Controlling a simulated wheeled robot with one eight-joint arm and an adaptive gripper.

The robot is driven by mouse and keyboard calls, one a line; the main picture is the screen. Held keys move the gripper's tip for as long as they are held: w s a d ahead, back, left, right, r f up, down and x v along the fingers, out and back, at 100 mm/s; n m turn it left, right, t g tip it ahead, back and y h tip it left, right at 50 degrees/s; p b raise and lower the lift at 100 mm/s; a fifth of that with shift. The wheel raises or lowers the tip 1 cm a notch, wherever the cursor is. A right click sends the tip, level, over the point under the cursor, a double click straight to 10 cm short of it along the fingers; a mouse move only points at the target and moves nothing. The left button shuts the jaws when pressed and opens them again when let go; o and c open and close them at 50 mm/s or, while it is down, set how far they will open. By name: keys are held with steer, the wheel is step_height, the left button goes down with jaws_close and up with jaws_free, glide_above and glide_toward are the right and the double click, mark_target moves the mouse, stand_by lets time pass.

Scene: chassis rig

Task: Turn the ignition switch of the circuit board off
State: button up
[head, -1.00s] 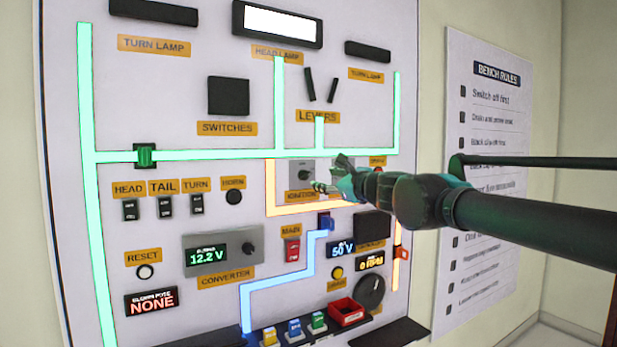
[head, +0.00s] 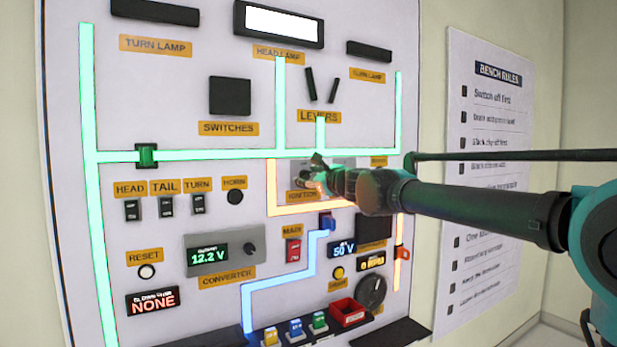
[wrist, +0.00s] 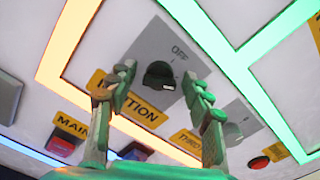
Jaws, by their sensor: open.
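The ignition switch is a dark round knob (wrist: 158,74) on a grey plate (wrist: 142,48) in the wrist view. A small white mark shows on the knob's lower right side, and the word OFF is printed above and to its right. The yellow IGNITION label (head: 303,196) shows just below it in the head view. My gripper (head: 312,172) is in front of the switch and hides most of it there. In the wrist view my gripper (wrist: 161,80) is open, its fingers on either side of the knob. I cannot tell whether they touch it.
A red main switch (head: 293,250) is below. Green strips (head: 240,155) run above and an orange strip (head: 271,190) runs around the ignition. A red bin (head: 348,313) is lower down.

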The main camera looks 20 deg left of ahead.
steer(key=c, duration=1.1)
steer(key=shift+n, duration=0.4)
steer(key=n, duration=1.1)
steer(key=shift+s+f, duration=0.1)
steer(key=shift+f, duration=0.05)
steer(key=shift+n, duration=0.3)
steer(key=o, duration=1.1)
